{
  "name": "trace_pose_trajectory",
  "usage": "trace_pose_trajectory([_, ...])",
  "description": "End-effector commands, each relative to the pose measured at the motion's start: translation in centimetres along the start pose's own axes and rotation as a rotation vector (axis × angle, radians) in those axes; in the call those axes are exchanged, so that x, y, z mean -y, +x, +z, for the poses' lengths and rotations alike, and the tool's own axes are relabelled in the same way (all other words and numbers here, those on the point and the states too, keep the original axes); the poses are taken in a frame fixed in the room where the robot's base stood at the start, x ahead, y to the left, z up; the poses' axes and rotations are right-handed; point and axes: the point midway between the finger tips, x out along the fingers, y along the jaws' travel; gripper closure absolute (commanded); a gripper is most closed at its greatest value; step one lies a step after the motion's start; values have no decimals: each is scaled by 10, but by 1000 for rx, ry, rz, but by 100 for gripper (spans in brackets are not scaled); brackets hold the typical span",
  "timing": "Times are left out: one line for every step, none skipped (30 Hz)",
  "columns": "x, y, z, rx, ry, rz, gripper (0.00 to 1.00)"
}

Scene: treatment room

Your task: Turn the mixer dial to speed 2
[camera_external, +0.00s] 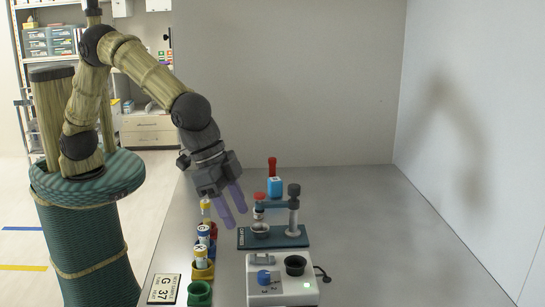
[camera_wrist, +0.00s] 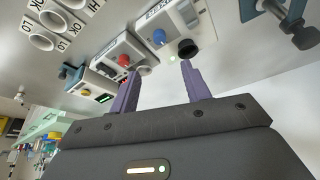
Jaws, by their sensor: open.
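The mixer (camera_external: 258,299) is a white box at the bottom of the external view, with a black cup (camera_external: 295,265) and a small green light on top. Its blue dial (camera_external: 264,277) sits on the left part of the top. My gripper (camera_external: 236,217) is open and empty, above the bench and behind the mixer, its purple fingers pointing down. In the wrist view the blue dial (camera_wrist: 159,37) and black cup (camera_wrist: 188,48) appear beyond the spread fingers (camera_wrist: 160,70), apart from them. The dial's speed marks are too small to read.
A stand with a teal base (camera_external: 290,240) and a metal cup is behind the mixer. Colored holders with tubes (camera_external: 202,270) line the left bench edge by a G 37 card (camera_external: 164,288). The wrist view shows another device with a red knob (camera_wrist: 124,60). The bench's right side is clear.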

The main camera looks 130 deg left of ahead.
Motion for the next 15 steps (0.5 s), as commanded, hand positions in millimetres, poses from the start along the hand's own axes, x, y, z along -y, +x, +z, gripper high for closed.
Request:
trace_pose_trajectory([1, 10, 1, 4, 0, -2, 53])
trace_pose_trajectory([1, 15, 1, 4, 0, -2, 53])
trace_pose_trajectory([1, 22, 0, 4, 0, -2, 53])
trace_pose_trajectory([1, 27, 0, 4, 0, -2, 53])
trace_pose_trajectory([1, 32, 0, 4, 0, -2, 53])
trace_pose_trajectory([0, 40, 0, 3, 0, -1, 53])
trace_pose_trajectory([0, 45, 0, 3, 0, -1, 53])
trace_pose_trajectory([0, 50, 0, 3, 0, -1, 53])
trace_pose_trajectory([0, 57, 0, 4, 0, -2, 53])
trace_pose_trajectory([0, 62, 0, 3, 0, -1, 53])
trace_pose_trajectory([1, 68, 1, 4, 0, -2, 53])
trace_pose_trajectory([1, 75, 0, 3, 0, -2, 53])
trace_pose_trajectory([1, 80, 0, 3, 0, -2, 53])
trace_pose_trajectory([1, 86, 0, 2, 0, -2, 53])
trace_pose_trajectory([1, 92, 0, 3, 0, -2, 53])
